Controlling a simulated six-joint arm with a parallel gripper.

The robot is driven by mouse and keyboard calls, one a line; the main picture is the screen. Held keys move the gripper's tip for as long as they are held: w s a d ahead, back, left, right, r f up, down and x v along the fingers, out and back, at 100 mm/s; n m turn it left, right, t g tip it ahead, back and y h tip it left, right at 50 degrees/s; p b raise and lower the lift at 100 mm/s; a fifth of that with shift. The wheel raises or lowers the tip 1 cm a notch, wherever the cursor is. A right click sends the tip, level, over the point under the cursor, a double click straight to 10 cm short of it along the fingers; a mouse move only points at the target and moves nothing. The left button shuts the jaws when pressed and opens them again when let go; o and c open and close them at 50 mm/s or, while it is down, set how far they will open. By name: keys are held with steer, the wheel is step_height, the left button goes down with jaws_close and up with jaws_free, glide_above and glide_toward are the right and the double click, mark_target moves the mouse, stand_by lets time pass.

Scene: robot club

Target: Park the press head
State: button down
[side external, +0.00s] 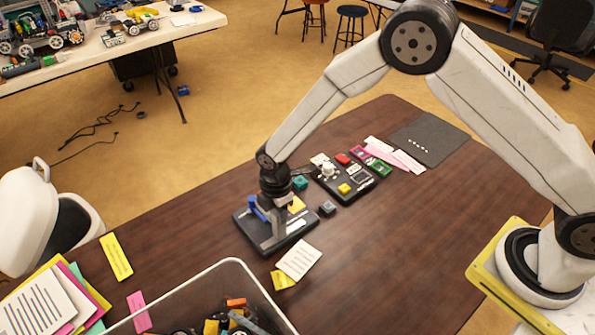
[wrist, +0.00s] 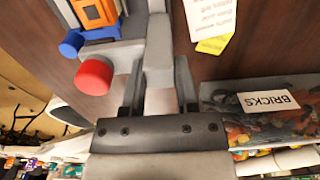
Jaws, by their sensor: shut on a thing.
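The press stands on a dark base plate (side external: 247,238) near the table's far edge in the side external view, with a blue part (side external: 256,207) at its left. My gripper (side external: 272,203) is over the press, pointing down. In the wrist view its two fingers (wrist: 160,92) are shut on a grey bar (wrist: 158,62) of the press. A grey block beside the bar carries a red knob (wrist: 95,77) and a blue cylinder (wrist: 72,44). An orange piece (wrist: 95,12) shows behind the block. I cannot tell whether the press head touches anything below it.
A clear bin (side external: 185,290) of bricks stands in front; its label (wrist: 268,101) shows in the wrist view. A black panel (side external: 330,188) with coloured blocks lies to the right. White (side external: 298,260) and yellow notes (side external: 283,280) lie close by. The right-hand tabletop is mostly clear.

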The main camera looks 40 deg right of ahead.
steer(key=shift+a, duration=1.5)
steer(key=c, duration=0.7)
jaws_free()
steer(key=shift+r, duration=0.1)
steer(key=shift+r, duration=2.9)
